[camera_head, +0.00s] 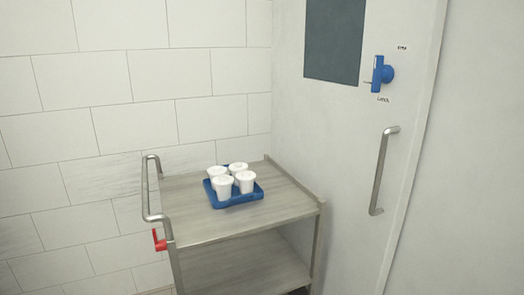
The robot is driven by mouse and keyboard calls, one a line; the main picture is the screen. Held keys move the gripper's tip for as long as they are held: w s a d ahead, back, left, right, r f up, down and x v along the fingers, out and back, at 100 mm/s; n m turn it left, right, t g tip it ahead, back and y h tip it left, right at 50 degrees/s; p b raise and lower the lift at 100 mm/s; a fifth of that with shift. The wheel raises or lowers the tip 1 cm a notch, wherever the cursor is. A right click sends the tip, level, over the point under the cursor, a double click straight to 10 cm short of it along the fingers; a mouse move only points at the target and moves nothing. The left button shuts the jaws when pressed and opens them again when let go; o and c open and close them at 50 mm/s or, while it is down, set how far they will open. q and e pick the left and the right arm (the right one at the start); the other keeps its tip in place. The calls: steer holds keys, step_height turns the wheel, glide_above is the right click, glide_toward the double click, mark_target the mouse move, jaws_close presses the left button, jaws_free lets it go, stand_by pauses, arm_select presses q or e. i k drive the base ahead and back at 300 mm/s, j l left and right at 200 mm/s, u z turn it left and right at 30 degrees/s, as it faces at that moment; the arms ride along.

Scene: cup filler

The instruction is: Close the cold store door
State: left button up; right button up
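The cold store door (345,135) is a pale grey panel on the right side of the head view. It has a dark window (335,40) near the top. A steel bar handle (383,172) runs nearly upright on its right part. Above the handle is a blue latch (382,73) with small labels above and below it; the lower one seems to read "Latch". The door's bottom edge is out of view, and I cannot tell how far it stands open. Neither of my grippers is in view.
A two-shelf trolley (185,225) stands left of the door, close to it, with a steel push handle (148,190) and a red lever (159,240). On its top, a blue tray (240,200) holds several white cups (222,187). A tiled wall (120,80) is behind.

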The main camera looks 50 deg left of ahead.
mark_target(358, 149)
steer(key=u, duration=1.1)
steer(key=i+l, duration=0.2)
steer(key=i, duration=0.15)
